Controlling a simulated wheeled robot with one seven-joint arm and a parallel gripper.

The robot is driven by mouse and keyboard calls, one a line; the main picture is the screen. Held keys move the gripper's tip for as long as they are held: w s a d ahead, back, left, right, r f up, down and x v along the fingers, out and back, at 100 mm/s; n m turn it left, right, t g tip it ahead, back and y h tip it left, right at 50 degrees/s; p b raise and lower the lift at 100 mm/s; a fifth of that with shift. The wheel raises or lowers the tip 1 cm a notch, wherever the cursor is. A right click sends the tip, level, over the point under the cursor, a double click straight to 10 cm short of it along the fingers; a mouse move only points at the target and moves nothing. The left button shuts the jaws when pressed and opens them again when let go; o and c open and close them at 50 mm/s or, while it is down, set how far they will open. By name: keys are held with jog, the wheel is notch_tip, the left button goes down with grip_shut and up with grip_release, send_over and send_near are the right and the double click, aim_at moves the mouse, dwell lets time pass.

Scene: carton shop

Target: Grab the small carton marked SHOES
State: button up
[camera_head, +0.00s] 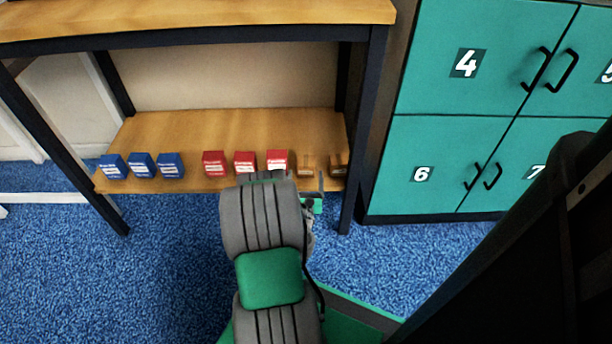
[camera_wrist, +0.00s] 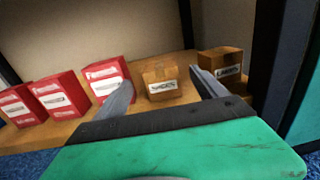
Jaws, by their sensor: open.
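The small brown carton marked SHOES (camera_wrist: 160,78) stands on the wooden shelf in the wrist view, with its white label facing me. In the head view it is the brown carton (camera_head: 305,165) just right of the red boxes. My gripper (camera_wrist: 158,92) is open and empty. Its two fingers point toward the shelf, one to the left and one to the right of the carton in the picture. I cannot tell whether the fingertips reach beside it. In the head view my arm hides most of the gripper (camera_head: 300,185).
Red boxes (camera_head: 245,162) and blue boxes (camera_head: 141,166) stand to the left on the lower shelf (camera_head: 190,125). Another brown carton (camera_wrist: 222,65), its label hard to read, stands to the right near the dark shelf post (camera_head: 362,130). Green lockers (camera_head: 445,145) stand further right.

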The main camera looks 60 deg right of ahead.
aim_at(306, 166)
jog(key=shift+r+x, duration=0.15)
jog(key=shift+x, duration=1.7)
jog(key=shift+r+x, duration=0.1)
jog(key=shift+x, duration=1.75)
jog(key=shift+c, duration=0.5)
jog(key=c, duration=1.4)
